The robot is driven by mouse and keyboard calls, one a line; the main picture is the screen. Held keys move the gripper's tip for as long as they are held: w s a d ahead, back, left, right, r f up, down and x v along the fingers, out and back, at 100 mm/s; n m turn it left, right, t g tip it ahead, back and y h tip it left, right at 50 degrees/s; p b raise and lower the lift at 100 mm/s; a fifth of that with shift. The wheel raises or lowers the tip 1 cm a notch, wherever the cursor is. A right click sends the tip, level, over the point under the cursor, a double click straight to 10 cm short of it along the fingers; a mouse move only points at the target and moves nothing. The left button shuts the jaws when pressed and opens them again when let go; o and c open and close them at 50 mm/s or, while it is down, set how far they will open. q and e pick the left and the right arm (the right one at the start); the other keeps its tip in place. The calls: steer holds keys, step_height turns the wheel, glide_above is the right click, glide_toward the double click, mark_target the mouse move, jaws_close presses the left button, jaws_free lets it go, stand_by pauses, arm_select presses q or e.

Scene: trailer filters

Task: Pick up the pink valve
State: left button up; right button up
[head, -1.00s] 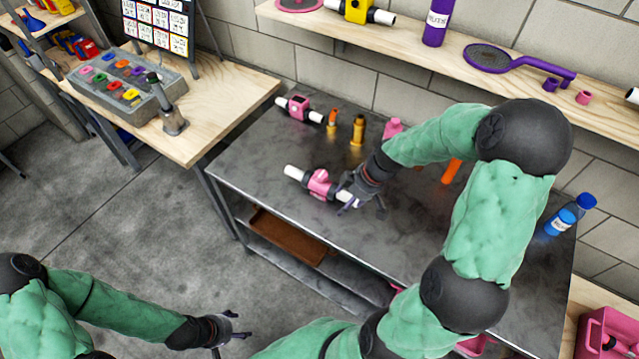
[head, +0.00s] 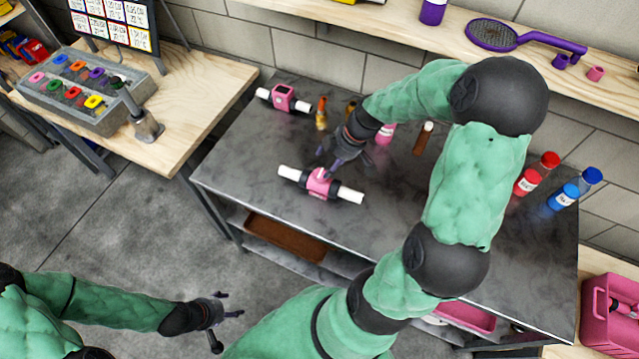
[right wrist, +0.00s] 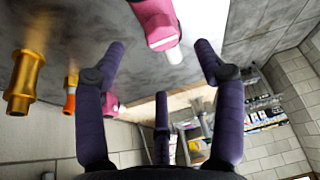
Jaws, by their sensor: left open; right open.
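The pink valve (head: 319,184), with black collars and white pipe ends, lies on the grey metal table (head: 245,170). My right gripper (head: 331,168) is open, just behind and above the valve's middle in the head view. Nothing is held, and I cannot tell if a finger touches the valve. In the right wrist view, a pink part with a white end, seemingly the valve (right wrist: 155,22), shows at the top between the spread fingers (right wrist: 161,52), cut off by the frame. My left gripper (head: 225,309) is open and empty over the floor, away from the table.
A pink meter with white ends (head: 283,98), an orange fitting (head: 321,115), a brass fitting (right wrist: 25,82) and a pink bottle (head: 385,134) stand behind. Red (head: 528,183) and blue (head: 562,197) bottles stand at right. The table left of the valve is clear.

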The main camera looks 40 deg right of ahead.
mark_target(321, 173)
steer(key=shift+w+a+f, duration=0.2)
steer(key=shift+w+f, duration=0.05)
steer(key=shift+f, duration=0.35)
steer(key=x, duration=0.2)
steer(key=b+x, duration=0.1)
steer(key=x, duration=0.2)
steer(key=shift+s+a, duration=0.1)
steer(key=shift+s, duration=0.1)
jaws_close()
